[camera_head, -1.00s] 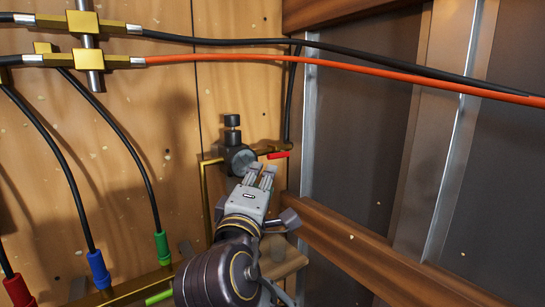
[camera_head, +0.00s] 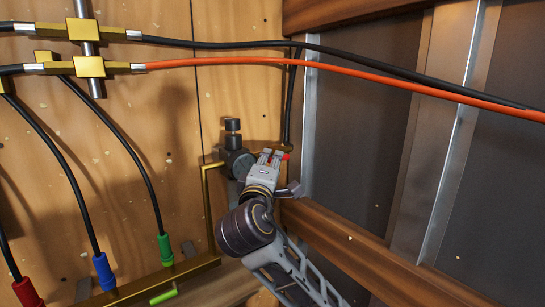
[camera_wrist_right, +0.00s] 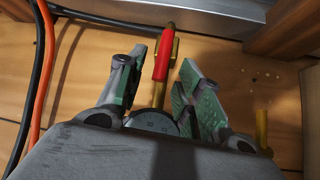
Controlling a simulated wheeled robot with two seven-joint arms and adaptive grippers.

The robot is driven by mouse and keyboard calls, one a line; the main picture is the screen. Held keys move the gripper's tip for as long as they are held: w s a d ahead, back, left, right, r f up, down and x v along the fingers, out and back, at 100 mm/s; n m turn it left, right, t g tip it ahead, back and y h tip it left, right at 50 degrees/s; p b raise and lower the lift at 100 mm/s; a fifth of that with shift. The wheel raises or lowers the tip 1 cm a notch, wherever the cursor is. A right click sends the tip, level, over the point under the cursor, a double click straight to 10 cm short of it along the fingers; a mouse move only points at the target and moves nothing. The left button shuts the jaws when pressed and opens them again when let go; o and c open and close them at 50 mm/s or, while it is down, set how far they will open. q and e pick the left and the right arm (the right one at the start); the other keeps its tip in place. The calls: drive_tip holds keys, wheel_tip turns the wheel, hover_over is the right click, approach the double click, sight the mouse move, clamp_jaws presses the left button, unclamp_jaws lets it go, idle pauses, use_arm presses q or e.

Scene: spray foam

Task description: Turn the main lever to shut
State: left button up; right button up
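The red main lever (camera_wrist_right: 162,58) sits on a brass pipe and fitting beside the round black gauge or regulator. In the right wrist view it lies between the two fingers of my right gripper (camera_wrist_right: 164,78), with a gap on both sides. In the head view only a small red piece of the lever (camera_head: 286,155) shows past my right gripper (camera_head: 271,156), which covers the rest. My right gripper is open and empty, its green-padded fingers apart. The black regulator (camera_head: 238,160) is just left of the gripper. My left gripper is not in view.
An orange hose (camera_head: 350,73) and a black hose (camera_head: 340,50) cross above the arm. A brass manifold (camera_head: 190,267) with a green lever (camera_head: 164,296) is at lower left. A wooden rail (camera_head: 345,240) and metal wall stand close on the right.

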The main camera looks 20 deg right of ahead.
drive_tip(key=shift+p+x, duration=0.35)
drive_tip(key=shift+x, duration=1.3)
clamp_jaws()
